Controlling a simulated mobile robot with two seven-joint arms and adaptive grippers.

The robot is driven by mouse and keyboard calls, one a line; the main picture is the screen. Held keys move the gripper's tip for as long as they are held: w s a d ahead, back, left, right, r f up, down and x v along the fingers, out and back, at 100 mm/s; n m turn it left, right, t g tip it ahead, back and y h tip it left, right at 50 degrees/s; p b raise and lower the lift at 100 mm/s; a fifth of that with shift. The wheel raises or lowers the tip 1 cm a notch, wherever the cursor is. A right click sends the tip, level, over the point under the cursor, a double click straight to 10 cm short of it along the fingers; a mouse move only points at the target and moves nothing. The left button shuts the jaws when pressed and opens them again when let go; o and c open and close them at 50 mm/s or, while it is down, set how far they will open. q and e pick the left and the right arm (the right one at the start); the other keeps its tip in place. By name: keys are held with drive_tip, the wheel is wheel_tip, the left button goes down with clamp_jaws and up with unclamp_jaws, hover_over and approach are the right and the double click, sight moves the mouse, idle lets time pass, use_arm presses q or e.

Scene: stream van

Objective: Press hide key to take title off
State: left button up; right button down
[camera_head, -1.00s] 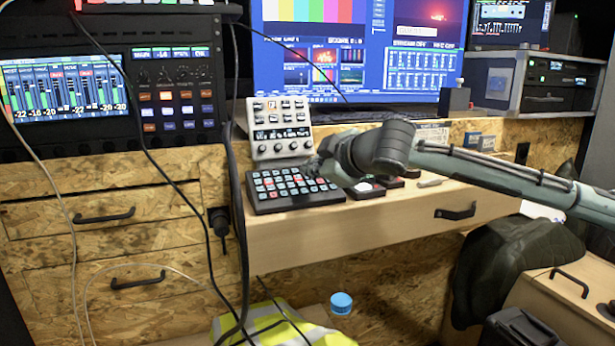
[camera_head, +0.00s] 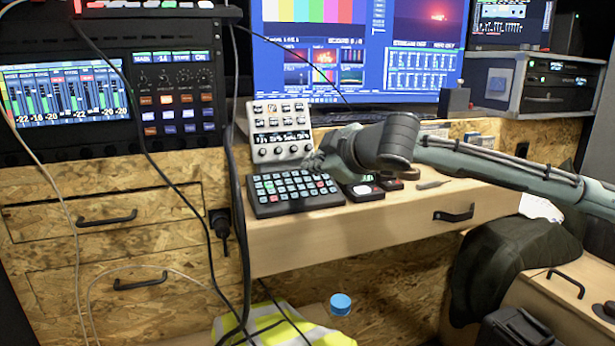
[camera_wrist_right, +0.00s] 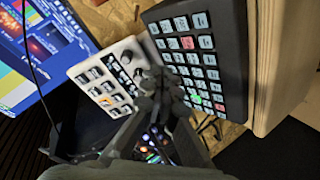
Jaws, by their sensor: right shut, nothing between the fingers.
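A dark keypad (camera_head: 290,191) with pale blue, red and green keys lies on the wooden desk below the monitor. It also shows in the wrist view (camera_wrist_right: 207,62). My right gripper (camera_head: 313,162) is shut and empty, just above the keypad's back right part. In the wrist view the closed fingertips (camera_wrist_right: 160,84) overlap the keypad's near side, apparently clear of the keys. Key labels are too small to read, so I cannot tell which is hide. The monitor (camera_head: 360,50) shows a red sunset picture at upper right without a caption. My left gripper is not in view.
A white button-and-knob panel (camera_head: 280,131) stands tilted behind the keypad. Small dark boxes (camera_head: 365,190) sit to its right. Black cables (camera_head: 237,150) hang at the left. A rack unit (camera_head: 535,85) stands at the back right.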

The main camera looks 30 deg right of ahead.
drive_tip(key=r+p, duration=0.1)
drive_tip(key=s+r+p, duration=0.1)
drive_tip(key=r+p, duration=0.1)
drive_tip(key=r, duration=0.1)
drive_tip(key=shift+s+a, duration=0.15)
drive_tip(key=shift+s, duration=0.1)
idle(0.7)
